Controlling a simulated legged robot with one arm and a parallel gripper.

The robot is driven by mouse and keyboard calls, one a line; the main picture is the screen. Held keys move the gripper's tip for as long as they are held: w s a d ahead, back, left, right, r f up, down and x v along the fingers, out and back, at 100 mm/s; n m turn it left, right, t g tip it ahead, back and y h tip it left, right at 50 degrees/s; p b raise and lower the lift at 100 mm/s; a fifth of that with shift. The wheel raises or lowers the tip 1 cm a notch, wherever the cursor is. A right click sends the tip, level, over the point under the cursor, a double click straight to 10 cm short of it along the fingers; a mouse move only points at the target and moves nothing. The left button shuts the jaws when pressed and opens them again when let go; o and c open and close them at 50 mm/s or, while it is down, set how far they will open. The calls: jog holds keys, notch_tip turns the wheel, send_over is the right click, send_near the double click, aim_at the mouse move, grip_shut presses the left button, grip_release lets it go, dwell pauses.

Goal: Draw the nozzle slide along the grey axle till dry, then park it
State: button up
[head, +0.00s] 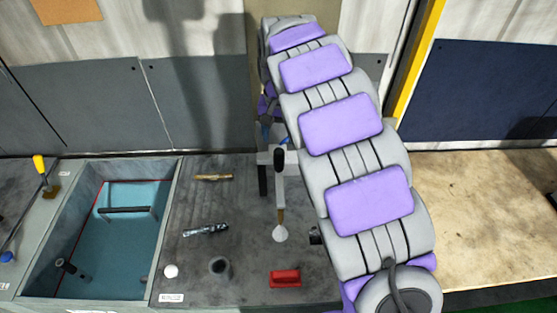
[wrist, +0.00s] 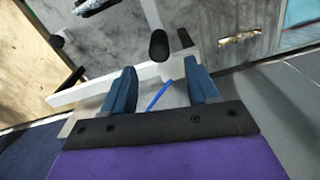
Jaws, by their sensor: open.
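My gripper shows in the wrist view (wrist: 160,78) with its two blue fingers apart and nothing held between them. A black knob (wrist: 158,45) on a white bracket stands just beyond the fingertips, in line with the gap. In the head view, this looks like the black-topped white slide (head: 280,165), with a brass stem running down to a white round nozzle end (head: 280,234). My arm hides much of my gripper there. A dark grey bar (head: 127,210), possibly the axle, lies across two supports in the teal tank. I cannot tell whether any liquid is on it.
The tank (head: 172,205) is on the left. The bench holds a brass piece (head: 213,177), a dark mottled cylinder (head: 205,230), a dark cup (head: 220,268), a white knob (head: 171,271) and a red block (head: 285,278). A yellow-handled lever (head: 40,165) stands far left.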

aim_at(279, 161)
notch_tip(279, 161, down, 11)
jog(key=shift+f, duration=0.1)
dwell(0.3)
grip_shut()
dwell(0.5)
